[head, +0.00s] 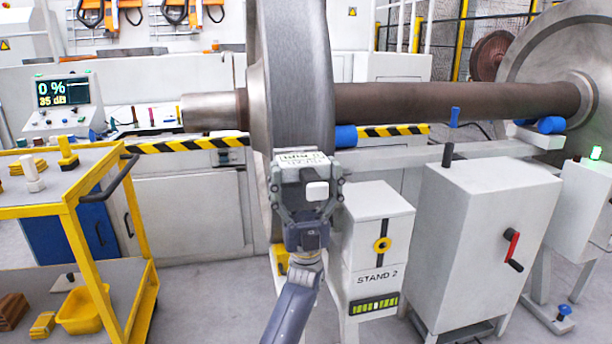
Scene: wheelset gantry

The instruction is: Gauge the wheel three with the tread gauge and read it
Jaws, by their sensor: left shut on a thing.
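A large grey wheel (297,85) on a brown axle (450,103) stands upright in the middle of the head view, its tread facing me. My left gripper (305,172) is in front of the lower part of this tread. It is shut on a small pale device with a dark-lettered label (301,157), which appears to be the tread gauge. The device is against or just in front of the tread; I cannot tell if they touch. Its label is too small to read. The gripper hides the tread below. My right gripper is not in view.
A yellow-framed cart (65,205) with small blocks stands at left. A monitor (63,93) shows "0 %" and a second line, perhaps "35 dB". The STAND 2 cabinet (375,245) and a crank-handled cabinet (485,235) stand close at right. Another wheel (545,50) is far right.

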